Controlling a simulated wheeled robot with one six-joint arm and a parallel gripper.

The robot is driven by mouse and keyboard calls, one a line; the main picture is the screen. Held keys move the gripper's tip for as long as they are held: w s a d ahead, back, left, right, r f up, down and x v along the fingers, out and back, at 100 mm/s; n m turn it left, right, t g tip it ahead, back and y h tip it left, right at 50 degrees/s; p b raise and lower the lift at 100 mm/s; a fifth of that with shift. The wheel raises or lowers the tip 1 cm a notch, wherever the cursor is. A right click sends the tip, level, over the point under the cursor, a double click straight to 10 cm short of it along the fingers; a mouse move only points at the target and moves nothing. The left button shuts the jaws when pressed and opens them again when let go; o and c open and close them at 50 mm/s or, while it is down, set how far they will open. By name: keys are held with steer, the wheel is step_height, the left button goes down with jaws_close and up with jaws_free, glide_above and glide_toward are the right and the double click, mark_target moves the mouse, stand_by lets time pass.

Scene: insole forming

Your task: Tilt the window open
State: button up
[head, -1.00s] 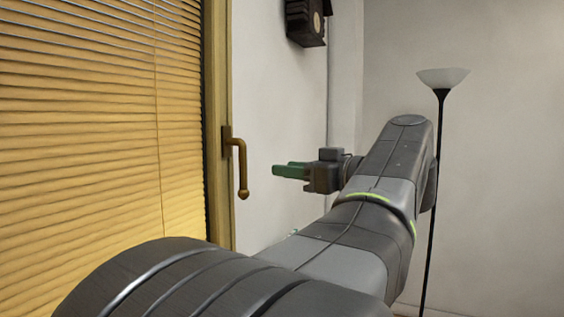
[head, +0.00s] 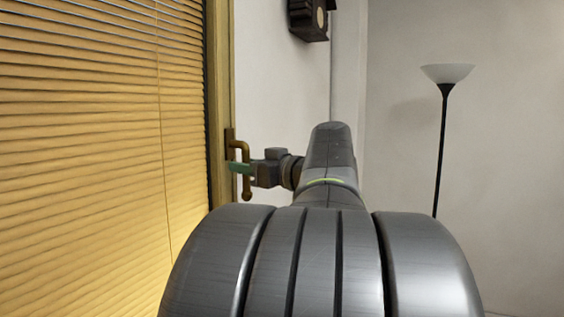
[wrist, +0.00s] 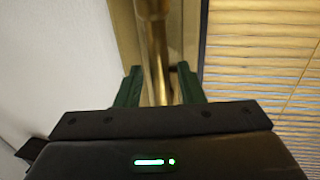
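The window (head: 85,150) fills the left of the head view, covered by lowered blinds, with a yellow-brown frame. Its brass handle (head: 246,182) points down from its mount on the frame. My gripper (head: 240,168) has its green fingers at the handle's hanging grip. In the wrist view the handle (wrist: 156,55) runs between the two green fingertips (wrist: 157,88). The fingers are apart, with a visible gap on each side of the handle. The handle's lower end is hidden in the wrist view.
A dark wall clock or box (head: 309,18) hangs on the white wall above my gripper. A floor lamp (head: 444,130) with a white shade stands at the right, apart from my arm. The wall between is bare.

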steer(key=shift+w+a, duration=0.15)
steer(key=shift+a, duration=0.1)
steer(key=shift+c, duration=0.4)
jaws_close()
